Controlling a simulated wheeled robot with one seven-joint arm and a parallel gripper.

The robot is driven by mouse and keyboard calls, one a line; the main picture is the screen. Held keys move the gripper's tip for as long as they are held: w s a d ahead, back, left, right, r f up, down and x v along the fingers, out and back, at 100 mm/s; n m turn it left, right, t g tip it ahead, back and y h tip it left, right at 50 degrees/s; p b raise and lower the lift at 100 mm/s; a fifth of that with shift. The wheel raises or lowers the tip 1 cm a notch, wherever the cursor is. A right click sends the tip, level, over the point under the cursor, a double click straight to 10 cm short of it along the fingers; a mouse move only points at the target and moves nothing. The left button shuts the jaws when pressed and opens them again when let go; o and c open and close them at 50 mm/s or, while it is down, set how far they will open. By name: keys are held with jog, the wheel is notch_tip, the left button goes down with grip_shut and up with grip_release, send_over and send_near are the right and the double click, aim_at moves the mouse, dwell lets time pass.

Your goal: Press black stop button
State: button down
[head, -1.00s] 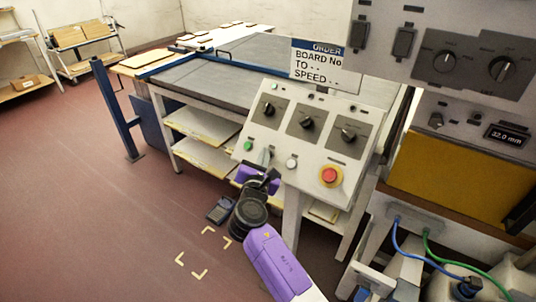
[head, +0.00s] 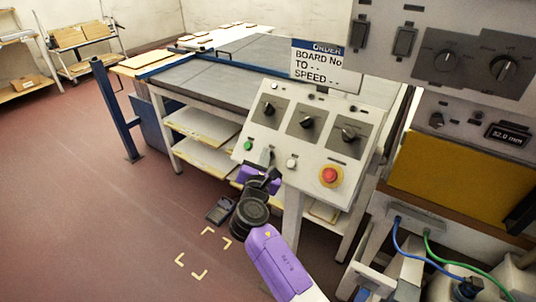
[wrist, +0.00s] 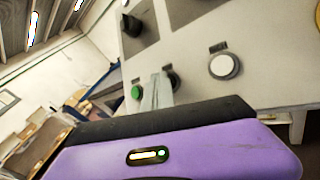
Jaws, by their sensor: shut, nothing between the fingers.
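The sloped control panel (head: 330,115) carries a bottom row with a green button (head: 248,145), a white button (head: 292,162) and a red emergency stop knob on a yellow base (head: 330,176). The black stop button (wrist: 172,80) shows in the wrist view between the green button (wrist: 136,92) and the white button (wrist: 223,67), partly covered by the fingers. In the head view my gripper (head: 266,157) hides it. My gripper is shut and empty, its fingertips (wrist: 156,92) in front of the panel near the black button. I cannot tell whether they touch it.
Three dark rotary knobs sit above the button row, including the middle one (head: 305,123). An order sign (head: 318,64) stands behind the panel. A machine housing with more dials (head: 450,60) is at the right. Open floor (head: 90,210) lies at the left.

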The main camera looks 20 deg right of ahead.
jog(key=shift+r, duration=0.1)
jog(key=shift+s+a+r+p, duration=0.35)
jog(key=shift+a+r+p, duration=0.05)
jog(key=shift+p, duration=0.3)
jog(key=shift+a+r, duration=0.1)
jog(key=s+a+r+p, duration=0.1)
jog(key=p, duration=0.1)
jog(key=s+a+r+p, duration=0.1)
jog(key=r+p, duration=0.1)
jog(key=shift+a+r, duration=0.2)
jog(key=shift+a, duration=0.15)
dwell(0.4)
